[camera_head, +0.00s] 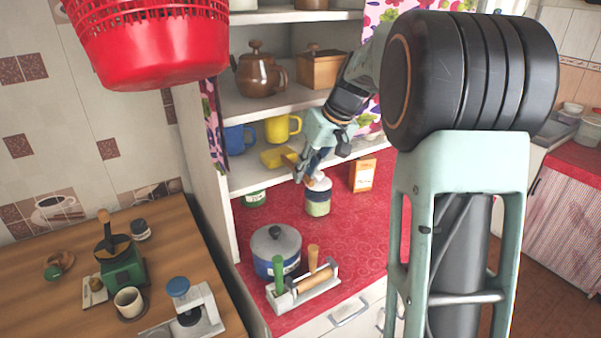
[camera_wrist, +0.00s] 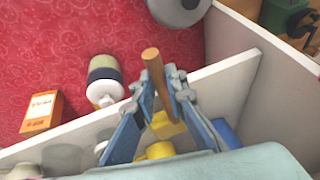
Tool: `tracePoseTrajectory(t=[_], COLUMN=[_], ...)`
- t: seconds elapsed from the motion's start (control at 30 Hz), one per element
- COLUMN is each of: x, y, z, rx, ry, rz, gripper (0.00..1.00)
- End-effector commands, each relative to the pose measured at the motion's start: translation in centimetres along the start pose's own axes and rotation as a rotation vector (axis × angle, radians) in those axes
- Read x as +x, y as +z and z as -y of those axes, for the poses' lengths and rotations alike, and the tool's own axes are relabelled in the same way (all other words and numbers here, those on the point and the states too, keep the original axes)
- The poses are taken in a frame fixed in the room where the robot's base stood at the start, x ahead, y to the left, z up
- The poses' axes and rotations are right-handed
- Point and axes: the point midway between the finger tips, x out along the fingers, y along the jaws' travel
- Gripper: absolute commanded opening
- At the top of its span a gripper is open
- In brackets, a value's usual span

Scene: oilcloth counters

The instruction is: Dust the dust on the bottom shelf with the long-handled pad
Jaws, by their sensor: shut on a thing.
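My gripper (camera_wrist: 165,85) is shut on the brown wooden handle (camera_wrist: 152,64) of the long-handled pad. In the head view my gripper (camera_head: 306,170) is at the front of the bottom shelf (camera_head: 243,181). The yellow pad head (camera_head: 275,158) is at this shelf, in front of the yellow mug; it also shows between my fingers in the wrist view (camera_wrist: 166,127). I cannot tell whether the pad touches the shelf. I cannot make out any dust; my gripper and the mugs hide part of the shelf.
A blue mug (camera_head: 238,138) and a yellow mug (camera_head: 282,128) stand on the bottom shelf. A jar (camera_head: 318,199), an orange box (camera_head: 362,175), a lidded pot (camera_head: 276,248) and a tool holder (camera_head: 301,290) are on the red counter. A red basket (camera_head: 150,45) hangs at upper left.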

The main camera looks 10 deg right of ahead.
Motion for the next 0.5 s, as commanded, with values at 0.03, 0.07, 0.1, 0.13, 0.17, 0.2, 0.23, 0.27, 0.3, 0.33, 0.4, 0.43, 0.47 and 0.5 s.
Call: tracePoseTrajectory(t=[0.03,0.07,0.1,0.13,0.17,0.2,0.23,0.27,0.3,0.33,0.4,0.43,0.47,0.5], x=[-0.13,-0.18,-0.22,-0.25,-0.26,-0.26,-0.25,-0.25,-0.25,-0.25,-0.26,-0.28,-0.32,-0.41], y=[-0.06,-0.08,-0.1,-0.1,-0.11,-0.11,-0.11,-0.12,-0.12,-0.12,-0.13,-0.14,-0.16,-0.2], z=[-0.38,-0.55,-0.75,-0.87,-0.95,-1.01,-1.02,-1.01,-1.0,-0.99,-0.99,-0.98,-0.97,-0.95], rx=[0.002,0.001,0.0,0.0,0.0,-0.001,-0.001,-0.001,-0.001,-0.002,-0.002,-0.002,-0.002,-0.002], ry=[0.001,0.001,0.001,0.0,0.0,0.0,-0.001,-0.001,-0.001,-0.001,0.0,0.0,0.0,0.0], rz=[-0.001,-0.001,-0.001,-0.001,-0.001,0.0,0.0,-0.001,-0.001,-0.001,-0.001,-0.001,-0.001,-0.001], gripper=[0.0,0.0,0.0,0.0,0.0,0.0,0.0,0.0,0.0,0.0,0.0,0.0,0.0,0.0])
